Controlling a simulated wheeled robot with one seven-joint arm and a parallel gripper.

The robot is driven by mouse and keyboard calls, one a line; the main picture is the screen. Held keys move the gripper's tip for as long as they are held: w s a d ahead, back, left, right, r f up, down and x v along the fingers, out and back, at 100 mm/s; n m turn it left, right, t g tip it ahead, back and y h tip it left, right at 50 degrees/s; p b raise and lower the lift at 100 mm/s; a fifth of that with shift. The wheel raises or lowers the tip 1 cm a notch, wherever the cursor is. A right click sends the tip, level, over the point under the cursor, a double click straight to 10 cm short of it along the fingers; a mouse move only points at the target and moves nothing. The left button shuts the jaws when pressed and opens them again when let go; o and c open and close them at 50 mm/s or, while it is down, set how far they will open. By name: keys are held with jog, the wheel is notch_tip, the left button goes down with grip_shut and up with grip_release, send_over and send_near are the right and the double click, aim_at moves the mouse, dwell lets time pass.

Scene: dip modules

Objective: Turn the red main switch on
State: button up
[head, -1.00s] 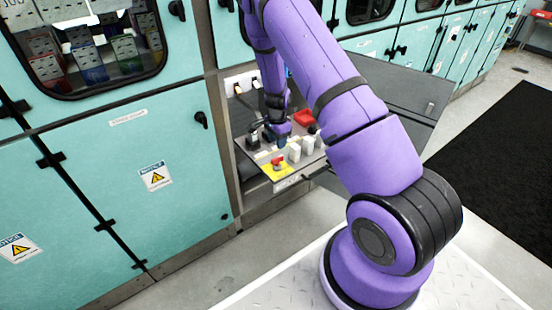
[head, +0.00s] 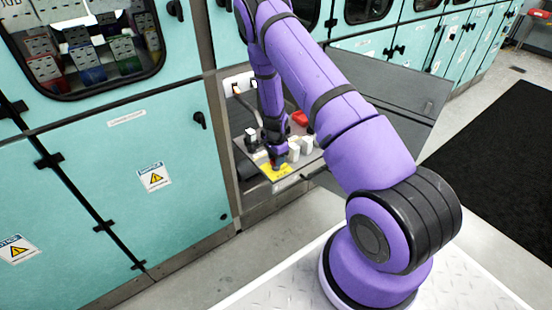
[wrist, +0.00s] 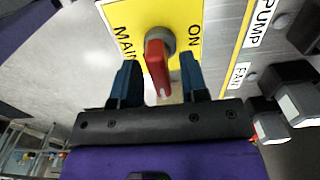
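The red main switch (wrist: 157,66) shows in the wrist view. Its handle stands out from a grey round base on a yellow plate (wrist: 183,18) printed MAIN and ON, and points toward my gripper. My gripper (wrist: 158,72) is open, with one blue finger on each side of the red handle. Gaps show between the handle and both fingers, so it is not gripped. In the head view my gripper (head: 278,160) is over the yellow plate (head: 272,174) at the panel's front corner and mostly hides the switch.
In the wrist view, PUMP (wrist: 260,22) and FAN (wrist: 240,76) labels and dark switches with pale caps lie to the right. In the head view white blocks (head: 300,148) and a red part (head: 299,118) are close by. An open grey door (head: 385,95) stands right of the panel.

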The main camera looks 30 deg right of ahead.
grip_shut()
jog(key=shift+n, duration=0.3)
jog(key=n, duration=0.3)
jog(key=shift+n, duration=0.4)
jog(key=n, duration=0.9)
jog(key=shift+n, duration=2.2)
